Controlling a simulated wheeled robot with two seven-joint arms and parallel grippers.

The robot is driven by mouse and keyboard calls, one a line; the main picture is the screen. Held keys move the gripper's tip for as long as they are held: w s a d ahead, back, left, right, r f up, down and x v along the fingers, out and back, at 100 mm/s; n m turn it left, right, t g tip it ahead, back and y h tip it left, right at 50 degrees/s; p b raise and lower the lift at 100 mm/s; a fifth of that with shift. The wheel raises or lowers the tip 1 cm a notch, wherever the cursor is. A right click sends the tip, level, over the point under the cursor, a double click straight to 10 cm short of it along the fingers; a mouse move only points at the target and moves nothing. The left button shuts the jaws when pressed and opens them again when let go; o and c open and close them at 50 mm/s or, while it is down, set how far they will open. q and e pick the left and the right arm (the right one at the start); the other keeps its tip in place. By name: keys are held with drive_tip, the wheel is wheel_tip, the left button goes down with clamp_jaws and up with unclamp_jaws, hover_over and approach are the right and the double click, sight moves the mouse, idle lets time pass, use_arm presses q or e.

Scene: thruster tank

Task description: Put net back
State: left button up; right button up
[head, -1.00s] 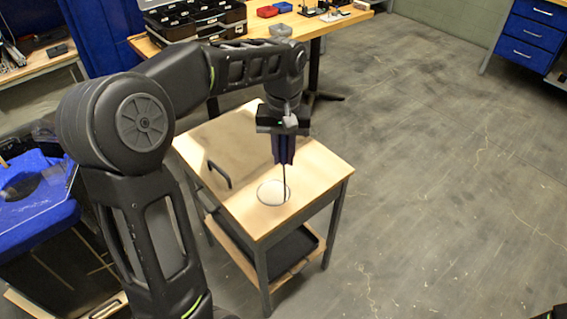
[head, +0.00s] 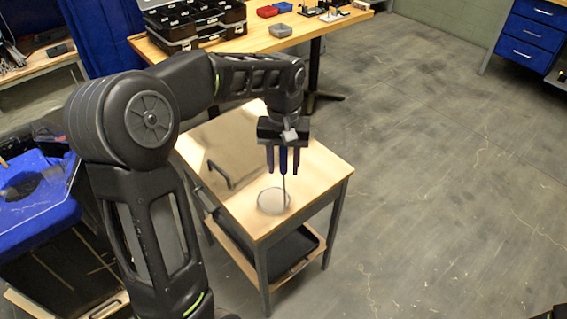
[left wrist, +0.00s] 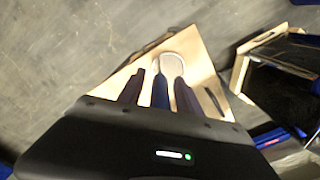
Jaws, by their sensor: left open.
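The net has a pale round hoop (head: 274,201) at the top of a small wooden cart (head: 235,160). A thin dark rod rises from the hoop to a blue handle (head: 283,160), which looks roughly upright. My left gripper (head: 283,168) is open above the cart, with one finger on each side of the handle. In the left wrist view the blue handle (left wrist: 160,92) stands between the two dark fingers, with gaps beside it, and the hoop (left wrist: 173,62) lies beyond. I cannot tell whether a finger touches the handle.
A black bar handle (head: 220,175) is on the cart's left side. A blue-rimmed tank (head: 45,205) stands at the left. A workbench (head: 325,24) with black organisers (head: 195,22) and small bins is behind. The floor to the right is clear.

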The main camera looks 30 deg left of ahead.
use_arm(q)
wheel_tip(320, 180, up, 9)
drive_tip(key=shift+f, duration=0.1)
wheel_tip(320, 180, up, 2)
drive_tip(key=shift+r+p, duration=0.1)
drive_tip(key=shift+p, duration=0.8)
drive_tip(key=shift+r+p, duration=0.5)
drive_tip(key=shift+r, duration=0.1)
drive_tip(key=shift+f, duration=0.1)
